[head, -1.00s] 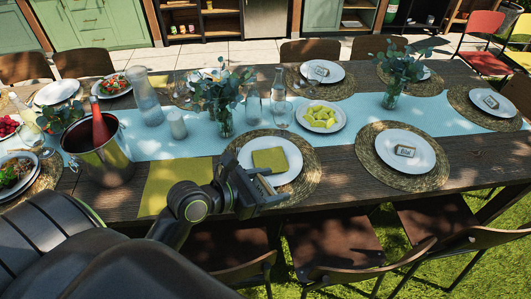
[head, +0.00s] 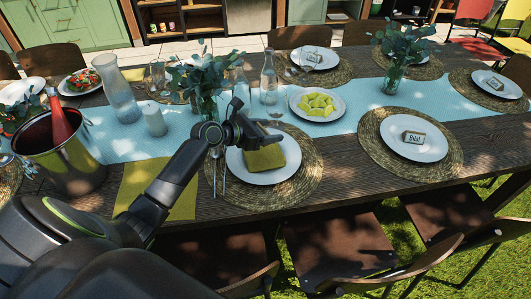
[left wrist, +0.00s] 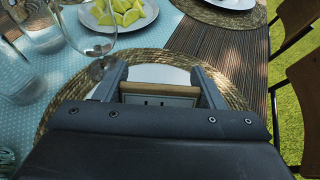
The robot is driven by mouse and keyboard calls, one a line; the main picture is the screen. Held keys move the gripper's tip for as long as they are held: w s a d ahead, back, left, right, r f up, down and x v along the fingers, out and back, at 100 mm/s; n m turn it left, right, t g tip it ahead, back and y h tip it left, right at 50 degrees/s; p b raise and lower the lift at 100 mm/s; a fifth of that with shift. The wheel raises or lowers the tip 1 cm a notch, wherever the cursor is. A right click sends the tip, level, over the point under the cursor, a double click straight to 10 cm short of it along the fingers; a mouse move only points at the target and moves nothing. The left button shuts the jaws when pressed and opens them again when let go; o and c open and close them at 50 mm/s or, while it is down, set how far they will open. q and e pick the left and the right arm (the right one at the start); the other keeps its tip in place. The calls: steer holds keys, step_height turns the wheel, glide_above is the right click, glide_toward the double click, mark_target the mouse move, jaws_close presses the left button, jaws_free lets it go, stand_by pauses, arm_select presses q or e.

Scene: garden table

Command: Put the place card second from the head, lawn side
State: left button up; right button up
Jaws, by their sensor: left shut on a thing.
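My left gripper (head: 262,132) is over the far part of a white plate (head: 288,174) on the lawn side. An olive-green napkin (head: 265,158) lies on that plate. In the left wrist view, the gripper is shut on a place card (left wrist: 158,93), a light panel with a wooden top edge and dark marks. The plate and its woven mat (left wrist: 232,92) show behind and below it. In the head view, the held card is mostly hidden by the gripper. I cannot tell its height above the plate. My right gripper is not in view.
Another place card (head: 414,137) stands on the plate to the right. A vase of greenery (head: 205,85), a glass bottle (head: 268,80) and a plate of lemons (head: 318,103) stand behind the gripper. An ice bucket (head: 60,155) is at left. Chairs (head: 340,250) line the lawn side.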

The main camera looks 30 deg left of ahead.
mark_target(267, 152)
arm_select(q)
step_height(267, 152, down, 4)
steer(key=shift+r, duration=0.15)
step_height(267, 152, down, 4)
steer(key=shift+r+b, duration=0.25)
steer(key=shift+b, duration=0.5)
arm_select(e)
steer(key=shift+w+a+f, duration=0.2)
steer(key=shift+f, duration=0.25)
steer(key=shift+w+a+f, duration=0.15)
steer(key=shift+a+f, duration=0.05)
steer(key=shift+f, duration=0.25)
arm_select(q)
steer(key=shift+f, duration=0.1)
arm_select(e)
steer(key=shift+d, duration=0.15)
arm_select(q)
steer(key=o, duration=1)
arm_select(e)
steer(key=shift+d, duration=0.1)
